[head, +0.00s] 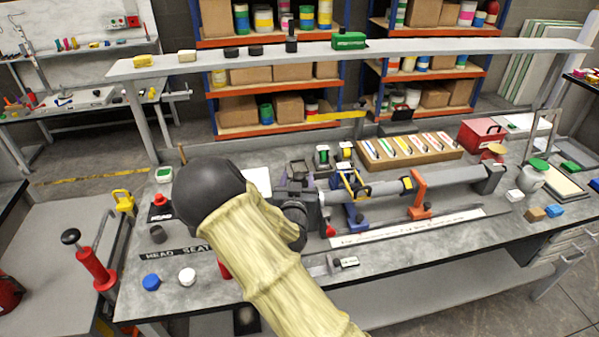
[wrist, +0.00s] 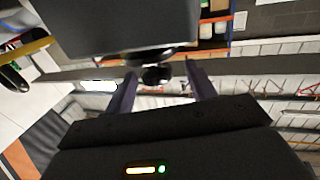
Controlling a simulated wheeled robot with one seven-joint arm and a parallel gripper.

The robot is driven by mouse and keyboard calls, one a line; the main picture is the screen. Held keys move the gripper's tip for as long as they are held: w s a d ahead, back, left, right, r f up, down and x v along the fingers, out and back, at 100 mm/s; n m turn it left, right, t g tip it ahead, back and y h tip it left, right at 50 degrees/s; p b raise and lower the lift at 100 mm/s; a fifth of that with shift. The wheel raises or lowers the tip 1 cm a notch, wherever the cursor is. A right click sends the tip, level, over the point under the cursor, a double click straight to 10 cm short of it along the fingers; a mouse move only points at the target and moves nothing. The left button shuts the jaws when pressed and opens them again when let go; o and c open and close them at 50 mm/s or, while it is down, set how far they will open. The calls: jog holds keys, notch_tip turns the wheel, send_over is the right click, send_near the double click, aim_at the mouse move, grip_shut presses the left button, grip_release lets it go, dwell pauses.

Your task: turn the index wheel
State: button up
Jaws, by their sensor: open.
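A dark round part (head: 299,222), which may be the index wheel, shows at the left end of a grey tube (head: 385,189), partly hidden behind my sleeved arm. Dark blocks of the fixture (head: 296,186) stand just above it. In the wrist view my gripper (wrist: 161,88) is open, its two fingers apart. A small black round part (wrist: 157,75) shows between the fingers, under a large dark grey block (wrist: 115,25); I cannot tell whether this is the wheel. No contact is visible. In the head view my gripper cannot be made out clearly.
The tube rests in a blue stand (head: 357,212) and an orange stand (head: 418,198) on the grey workbench (head: 215,295). A long shelf (head: 400,50) runs above the back. A blue cap (head: 151,282) and a white cap (head: 187,275) lie front left. A red box (head: 481,135) stands right.

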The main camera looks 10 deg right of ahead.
jog(key=shift+w+d, duration=0.1)
jog(key=shift+w, duration=0.15)
jog(key=shift+s, duration=0.15)
jog(key=shift+c, duration=0.7)
jog(key=shift+s+d, duration=0.15)
jog(key=shift+s, duration=0.05)
jog(key=c, duration=0.7)
jog(key=shift+a, duration=0.3)
jog(key=shift+c, duration=0.8)
jog(key=shift+d, duration=0.3)
jog(key=shift+f+n+y+b, duration=0.1)
jog(key=shift+n+y+b, duration=0.4)
jog(key=shift+y+b, duration=0.2)
